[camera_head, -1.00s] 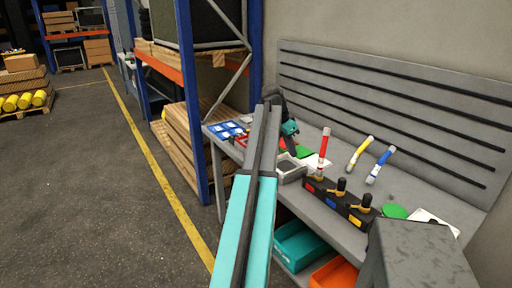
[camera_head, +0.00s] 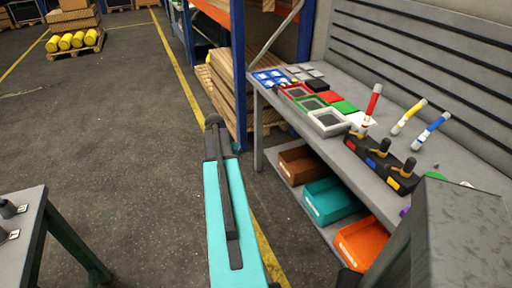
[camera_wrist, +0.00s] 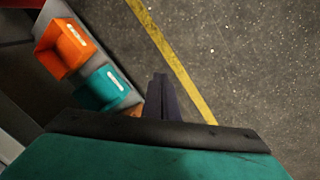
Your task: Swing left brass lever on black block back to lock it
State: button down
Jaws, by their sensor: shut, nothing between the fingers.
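The black block (camera_head: 388,173) stands along the front of the grey workbench in the head view. It carries a red, a blue and a yellow square on its front. The left brass lever (camera_head: 362,133) is at its left end, near the foot of an upright red and white tube; its exact swing position is too small to tell. Two more levers with dark knobs, a middle one (camera_head: 382,147) and a right one (camera_head: 407,167), stand on the block. My gripper (camera_wrist: 164,82) shows in the wrist view with dark fingers shut and empty, over the floor, away from the block.
Coloured trays (camera_head: 328,123) lie left of the block. Brown, teal and orange bins (camera_head: 333,201) sit on the lower shelf. A blue rack post (camera_head: 239,75) stands by the bench's far end. Another table (camera_head: 22,215) is at the left. The floor between is clear.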

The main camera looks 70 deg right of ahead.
jog(key=w+a+f+n, duration=0.25)
jog(key=a+f, duration=0.35)
jog(key=a, duration=0.4)
jog(key=w+a+f+n+g+y, duration=0.1)
jog(key=w+a+f+n, duration=0.15)
jog(key=a+f, duration=0.55)
jog(key=w+a+f+n, duration=0.2)
jog(key=a+f+n, duration=0.15)
jog(key=a, duration=0.95)
jog(key=s+a+f+n+g, duration=0.1)
jog(key=s+a+f+n, duration=0.3)
jog(key=a, duration=0.8)
jog(key=s+a+f+n+g, duration=0.1)
jog(key=s+a+f+n, duration=0.4)
jog(key=s+a, duration=0.7)
notch_tip(320, 180, down, 3)
jog(key=shift+s+a+r+g, duration=0.15)
jog(key=shift+s+a+g, duration=0.2)
jog(key=shift+a, duration=0.2)
jog(key=shift+s, duration=0.1)
